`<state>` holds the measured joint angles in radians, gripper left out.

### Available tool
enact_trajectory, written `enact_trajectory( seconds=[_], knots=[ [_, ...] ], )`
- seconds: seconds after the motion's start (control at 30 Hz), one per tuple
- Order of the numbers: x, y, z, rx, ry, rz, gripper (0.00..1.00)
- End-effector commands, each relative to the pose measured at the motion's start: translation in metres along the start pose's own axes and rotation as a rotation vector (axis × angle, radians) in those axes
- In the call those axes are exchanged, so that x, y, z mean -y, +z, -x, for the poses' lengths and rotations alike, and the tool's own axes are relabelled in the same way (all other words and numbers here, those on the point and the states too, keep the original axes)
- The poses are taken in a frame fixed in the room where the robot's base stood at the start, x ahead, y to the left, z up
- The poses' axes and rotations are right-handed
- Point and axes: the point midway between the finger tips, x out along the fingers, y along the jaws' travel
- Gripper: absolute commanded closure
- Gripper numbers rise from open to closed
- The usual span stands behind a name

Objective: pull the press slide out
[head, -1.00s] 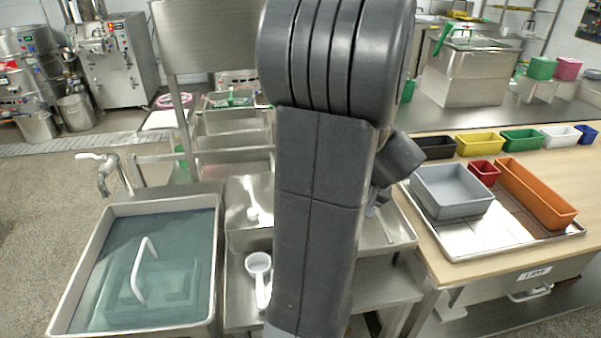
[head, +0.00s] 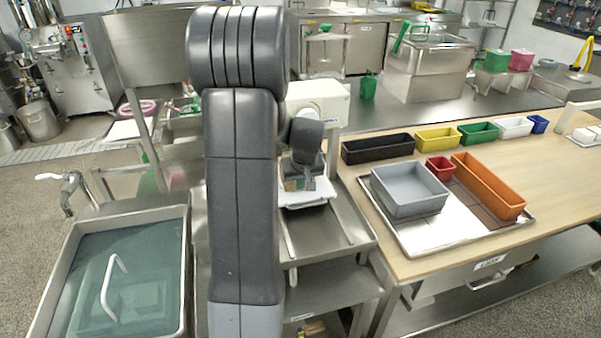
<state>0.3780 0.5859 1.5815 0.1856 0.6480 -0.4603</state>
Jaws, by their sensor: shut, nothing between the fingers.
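A white press-like machine (head: 322,103) stands behind my arm, on the steel bench in the middle of the view. Its left side is hidden by my arm. A white flat piece (head: 316,194), which looks like the press slide, sticks out low at its front. My gripper (head: 300,183) points down just over this piece, shut and empty. I cannot tell whether the fingertips touch it. My wrist hides much of the machine's front.
A sink (head: 182,240) with a lid-like handle (head: 112,288) in its water is at left. At right a wooden table (head: 560,215) carries a steel tray (head: 430,243), a grey bin (head: 410,190), an orange bin (head: 488,185) and several small bins. The steel bench right of my gripper is clear.

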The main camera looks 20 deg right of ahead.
Motion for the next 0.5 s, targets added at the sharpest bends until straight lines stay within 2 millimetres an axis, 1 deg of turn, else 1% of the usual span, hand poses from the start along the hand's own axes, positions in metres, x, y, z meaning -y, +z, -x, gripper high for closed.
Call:
enact_trajectory(
  seconds=[0.03, 0.07, 0.13, 0.27, 0.4, 0.5],
  knots=[
    [0.001, 0.001, -0.009, 0.004, -0.002, 0.000, 1.00],
    [0.000, 0.000, -0.014, 0.003, -0.001, 0.000, 1.00],
    [0.000, 0.013, -0.008, 0.001, -0.001, -0.002, 1.00],
    [0.000, 0.029, -0.006, 0.001, -0.001, 0.000, 1.00],
    [0.000, 0.038, -0.005, 0.000, 0.000, -0.001, 1.00],
    [0.000, 0.040, -0.005, -0.001, -0.001, 0.000, 1.00]
  ],
)
